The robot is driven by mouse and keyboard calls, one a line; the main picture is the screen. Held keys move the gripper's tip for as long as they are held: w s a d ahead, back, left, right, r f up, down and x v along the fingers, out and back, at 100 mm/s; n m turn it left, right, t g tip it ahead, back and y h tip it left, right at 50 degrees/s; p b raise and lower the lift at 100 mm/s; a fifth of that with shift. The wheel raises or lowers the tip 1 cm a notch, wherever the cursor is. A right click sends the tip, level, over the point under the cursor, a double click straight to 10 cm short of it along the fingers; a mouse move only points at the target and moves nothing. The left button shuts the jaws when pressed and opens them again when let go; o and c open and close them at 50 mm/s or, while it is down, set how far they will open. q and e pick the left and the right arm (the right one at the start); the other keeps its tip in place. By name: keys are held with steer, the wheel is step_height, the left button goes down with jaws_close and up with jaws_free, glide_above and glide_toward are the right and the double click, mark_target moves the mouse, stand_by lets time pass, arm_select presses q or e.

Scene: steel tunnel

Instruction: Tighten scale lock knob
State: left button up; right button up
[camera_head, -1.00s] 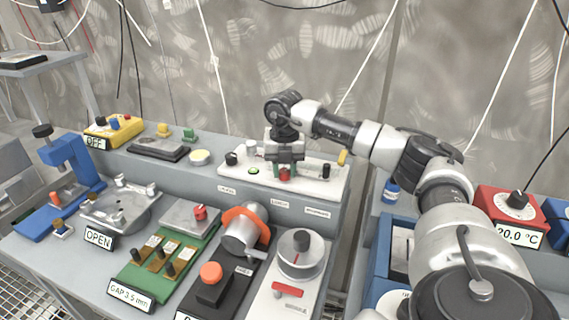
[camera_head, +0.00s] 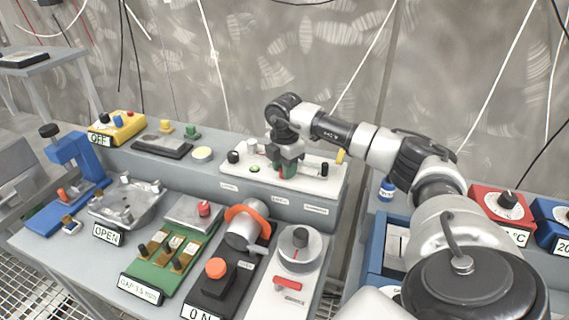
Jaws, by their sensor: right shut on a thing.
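A white panel (camera_head: 315,181) with several small knobs stands on the raised back shelf. The fingers hide most of that knob. A black knob (camera_head: 233,157) and a green button (camera_head: 255,169) sit left of the fingers, and another dark knob (camera_head: 324,169) sits to the right. I cannot read which knob is the scale lock. My left gripper is not in view.
On the lower bench stand a dial with a black knob (camera_head: 300,237), an orange-topped black box (camera_head: 216,268), a green gap board (camera_head: 158,268) and a metal fixture by the OPEN sign (camera_head: 107,234). A yellow box (camera_head: 118,128) is at back left. Red (camera_head: 500,207) and blue boxes stand right.

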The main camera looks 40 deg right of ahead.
steer(key=shift+r+m, duration=0.15)
steer(key=shift+m, duration=0.55)
steer(key=shift+w, duration=0.1)
steer(key=o, duration=0.9)
step_height(320, 180, up, 11)
steer(key=shift+f+b, duration=0.2)
steer(key=shift+b, duration=0.1)
